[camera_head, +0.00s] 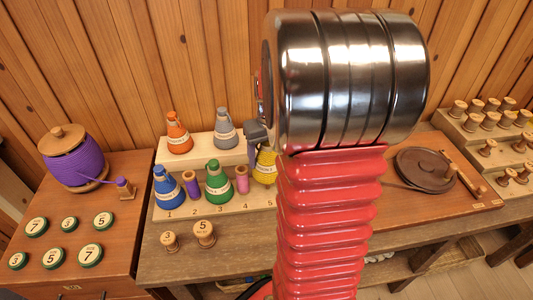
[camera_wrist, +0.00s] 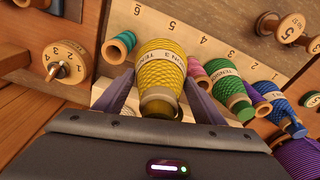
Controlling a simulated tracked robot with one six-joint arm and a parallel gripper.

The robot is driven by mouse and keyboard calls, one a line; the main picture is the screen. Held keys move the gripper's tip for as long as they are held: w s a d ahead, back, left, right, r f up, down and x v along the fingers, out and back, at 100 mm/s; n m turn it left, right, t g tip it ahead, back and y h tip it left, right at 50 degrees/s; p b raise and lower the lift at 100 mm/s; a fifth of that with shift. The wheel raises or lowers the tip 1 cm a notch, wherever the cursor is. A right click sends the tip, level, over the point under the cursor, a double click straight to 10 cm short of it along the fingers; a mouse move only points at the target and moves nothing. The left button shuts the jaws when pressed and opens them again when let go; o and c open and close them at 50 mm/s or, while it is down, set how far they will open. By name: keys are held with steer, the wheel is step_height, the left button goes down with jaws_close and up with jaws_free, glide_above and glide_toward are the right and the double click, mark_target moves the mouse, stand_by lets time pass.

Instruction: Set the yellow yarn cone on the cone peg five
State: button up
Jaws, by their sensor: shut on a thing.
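The yellow yarn cone (camera_head: 265,168) shows at the right of the numbered rack, partly hidden by my red arm. In the wrist view the yellow cone (camera_wrist: 163,72) is upright between the fingers of my gripper (camera_wrist: 160,98), which is shut on its narrow top. Its wide base is at the number 5 mark (camera_wrist: 173,25) on the rack's front. The cone peg five is hidden, and I cannot tell whether the base rests on the rack. My gripper (camera_head: 258,140) comes down from above, mostly behind the arm in the head view.
A blue cone (camera_head: 167,187), purple spool (camera_head: 191,185), green cone (camera_head: 217,182) and pink spool (camera_head: 242,180) stand at places 1 to 4. Orange (camera_head: 178,135) and grey (camera_head: 225,130) cones stand behind. A teal spool (camera_wrist: 118,46) is at place 6, close beside the yellow cone.

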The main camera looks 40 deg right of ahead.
steer(key=shift+f, duration=2.25)
